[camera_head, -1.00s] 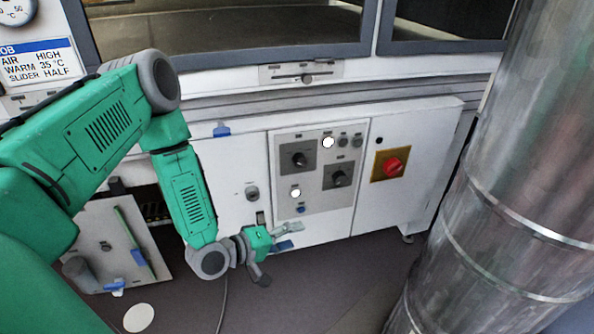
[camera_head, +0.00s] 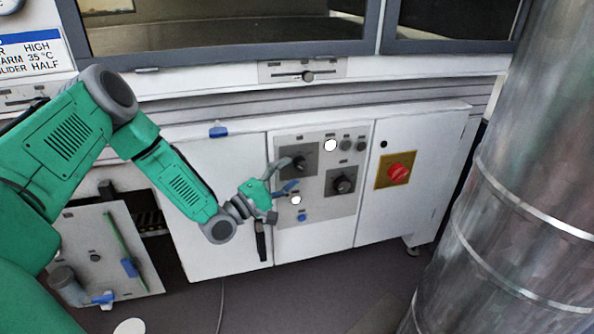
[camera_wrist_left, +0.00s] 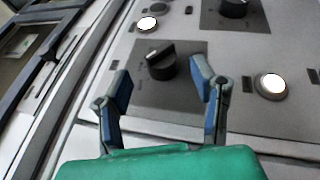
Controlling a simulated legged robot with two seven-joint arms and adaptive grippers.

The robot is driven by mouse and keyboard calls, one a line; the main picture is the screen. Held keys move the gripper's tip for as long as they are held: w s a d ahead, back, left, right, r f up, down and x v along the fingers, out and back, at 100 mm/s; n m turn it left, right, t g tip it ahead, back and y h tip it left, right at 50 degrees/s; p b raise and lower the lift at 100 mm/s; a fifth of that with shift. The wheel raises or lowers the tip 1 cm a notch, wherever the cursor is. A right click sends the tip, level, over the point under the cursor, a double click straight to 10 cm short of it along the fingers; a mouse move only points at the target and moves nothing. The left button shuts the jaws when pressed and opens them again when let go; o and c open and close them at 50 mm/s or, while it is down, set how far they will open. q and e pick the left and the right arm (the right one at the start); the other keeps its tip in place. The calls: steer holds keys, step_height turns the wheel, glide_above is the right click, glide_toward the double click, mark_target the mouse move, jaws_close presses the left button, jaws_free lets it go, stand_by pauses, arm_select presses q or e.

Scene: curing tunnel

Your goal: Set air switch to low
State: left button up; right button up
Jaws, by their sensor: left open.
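The white control panel (camera_head: 318,208) has two black rotary knobs on dark plates. The upper left knob (camera_head: 298,162) is partly behind my left gripper (camera_head: 288,176). The lower right knob (camera_head: 343,184) is clear of it. The labels are too small to read, so I cannot tell which knob is the air switch. In the left wrist view my left gripper (camera_wrist_left: 162,80) is open and empty, and the upper left knob (camera_wrist_left: 162,64) shows between and beyond its fingertips. The lower right knob (camera_wrist_left: 233,8) is at the top edge. My right gripper is not in view.
White lamps (camera_head: 330,145) sit on the panel, with a blue button (camera_head: 302,217) below. A red rotary switch (camera_head: 399,171) is on a yellow plate to the right. A slider (camera_head: 307,76) is above. A large metal duct (camera_head: 500,190) stands at the right. A sign (camera_head: 37,55) is partly cut off.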

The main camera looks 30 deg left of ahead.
mark_target(298, 167)
arm_select(q)
steer(key=shift+d+b+x, duration=0.2)
steer(key=shift+b+x, duration=0.1)
steer(key=shift+x, duration=1.55)
steer(key=c, duration=1.1)
steer(key=shift+r, duration=0.1)
steer(key=shift+c, duration=0.2)
